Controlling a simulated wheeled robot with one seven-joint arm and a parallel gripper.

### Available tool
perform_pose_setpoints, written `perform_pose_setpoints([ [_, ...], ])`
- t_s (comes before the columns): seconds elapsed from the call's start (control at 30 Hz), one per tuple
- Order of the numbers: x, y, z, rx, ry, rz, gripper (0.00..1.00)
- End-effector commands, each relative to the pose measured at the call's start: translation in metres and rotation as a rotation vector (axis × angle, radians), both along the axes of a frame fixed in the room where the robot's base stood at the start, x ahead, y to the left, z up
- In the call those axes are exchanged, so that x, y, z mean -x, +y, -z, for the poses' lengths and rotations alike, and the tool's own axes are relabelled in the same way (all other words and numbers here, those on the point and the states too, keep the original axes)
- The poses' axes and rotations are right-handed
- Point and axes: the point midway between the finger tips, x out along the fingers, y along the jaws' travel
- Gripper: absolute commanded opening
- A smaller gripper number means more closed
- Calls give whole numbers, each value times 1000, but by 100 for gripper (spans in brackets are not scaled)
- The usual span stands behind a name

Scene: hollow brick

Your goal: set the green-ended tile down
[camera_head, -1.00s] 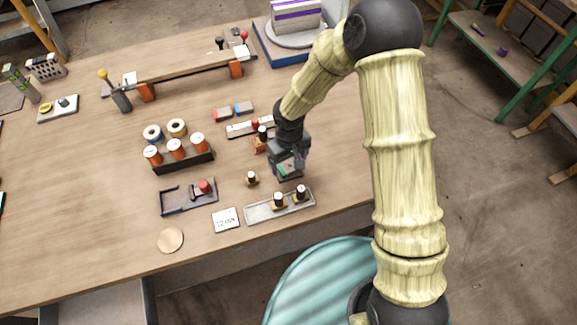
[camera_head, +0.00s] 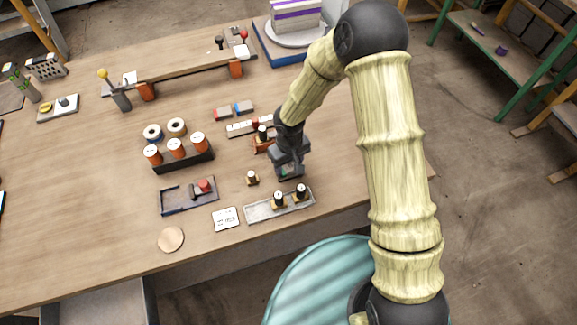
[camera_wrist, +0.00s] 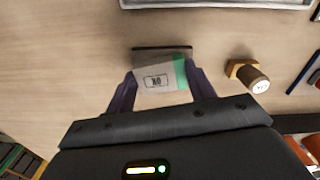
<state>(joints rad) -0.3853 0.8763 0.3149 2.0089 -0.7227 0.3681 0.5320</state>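My gripper (camera_head: 290,170) is low over the right part of the workbench, behind the metal tray. In the wrist view my gripper (camera_wrist: 160,88) has its two dark fingers on either side of the green-ended tile (camera_wrist: 158,79), and they appear to touch its ends. The tile is pale grey with a printed dark label, and its green end is on the right. A dark strip (camera_wrist: 150,50) shows just beyond the tile; I cannot tell if it is a shadow or a thing. Whether the tile touches the bench is unclear. In the head view my gripper mostly hides it.
A small brass-coloured piece with a pale knob (camera_wrist: 248,76) stands close by, left of my gripper in the head view (camera_head: 252,178). The metal tray (camera_head: 257,214) holds two similar pieces. An orange-brown holder (camera_head: 263,146) stands behind. A white card (camera_head: 226,217) lies in front.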

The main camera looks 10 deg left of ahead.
Motion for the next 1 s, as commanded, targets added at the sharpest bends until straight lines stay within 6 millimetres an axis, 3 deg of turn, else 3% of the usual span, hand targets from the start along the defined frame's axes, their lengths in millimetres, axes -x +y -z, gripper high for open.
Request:
perform_pose_setpoints([
  [0.07,0,0,0,0,0,0,26],
  [0.37,-1,0,-7,-1,-2,1,26],
  [0.53,-1,0,-29,-2,-4,2,26],
  [0.8,-1,0,-82,-3,-4,2,26],
  [1.0,-1,0,-99,-1,-1,2,26],
])
